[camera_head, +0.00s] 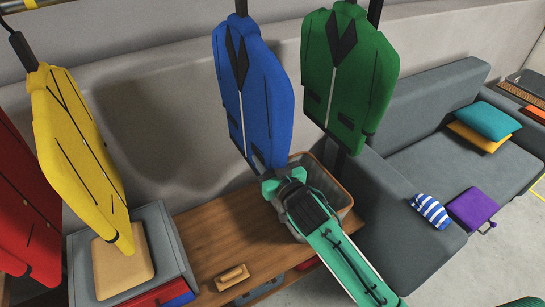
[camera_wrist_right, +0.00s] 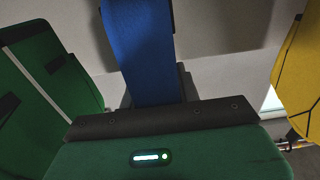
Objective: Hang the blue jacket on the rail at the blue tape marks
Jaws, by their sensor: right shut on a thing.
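The blue jacket (camera_head: 252,95) hangs upright at the top middle of the head view, with a dark hanger piece above its collar. My right gripper (camera_head: 270,177) is at the jacket's lower hem and is shut on it. In the right wrist view, the blue jacket (camera_wrist_right: 143,55) rises from behind the dark gripper edge; the fingertips are hidden there. A short piece of the rail (camera_head: 22,5) shows at the top left corner, with a yellow band on it. No blue tape marks are in view. My left gripper is not in view.
A green jacket (camera_head: 348,75) hangs close on the right. Yellow (camera_head: 78,145) and red (camera_head: 20,205) jackets hang at left. Below are a wooden bench (camera_head: 215,235), a grey basket (camera_head: 338,190) and a brush (camera_head: 232,277). A grey sofa (camera_head: 405,150) stands at right.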

